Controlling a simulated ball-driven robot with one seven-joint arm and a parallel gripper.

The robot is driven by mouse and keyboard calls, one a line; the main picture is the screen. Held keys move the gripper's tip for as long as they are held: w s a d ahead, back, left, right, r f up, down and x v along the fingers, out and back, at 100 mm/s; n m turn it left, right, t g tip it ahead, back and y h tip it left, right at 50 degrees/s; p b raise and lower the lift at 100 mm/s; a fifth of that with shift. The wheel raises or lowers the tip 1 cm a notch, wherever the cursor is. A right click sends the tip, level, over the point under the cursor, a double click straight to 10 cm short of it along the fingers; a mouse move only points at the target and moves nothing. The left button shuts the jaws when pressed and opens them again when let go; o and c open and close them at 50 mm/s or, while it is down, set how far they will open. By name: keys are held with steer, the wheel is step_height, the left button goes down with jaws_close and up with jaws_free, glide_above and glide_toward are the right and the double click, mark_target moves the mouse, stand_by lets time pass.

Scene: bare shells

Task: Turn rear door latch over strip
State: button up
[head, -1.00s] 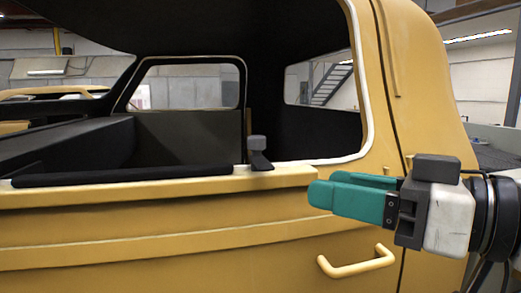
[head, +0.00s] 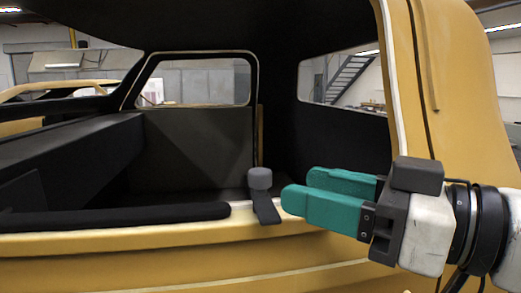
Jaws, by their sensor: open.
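The latch (head: 262,192) is a dark grey piece with a rounded knob on top and a flat arm hanging down over the sill. It stands on the yellow door's sill, just right of the end of the black strip (head: 120,217), and does not lie over the strip. My gripper (head: 293,188) has two teal fingers, spread apart and empty, pointing left. Its fingertips are close to the right of the latch, with a small gap showing in the picture. The exact depth between them is hard to tell.
The yellow door panel (head: 190,250) runs below the sill. The yellow pillar with white trim (head: 398,100) rises behind my gripper. The window opening above the strip is clear, with a dark interior behind.

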mark_target(270, 180)
steer(key=shift+p+x, duration=1.1)
steer(key=shift+p, duration=0.9)
steer(key=shift+x, duration=2.7)
steer(key=shift+f, duration=0.1)
jaws_close()
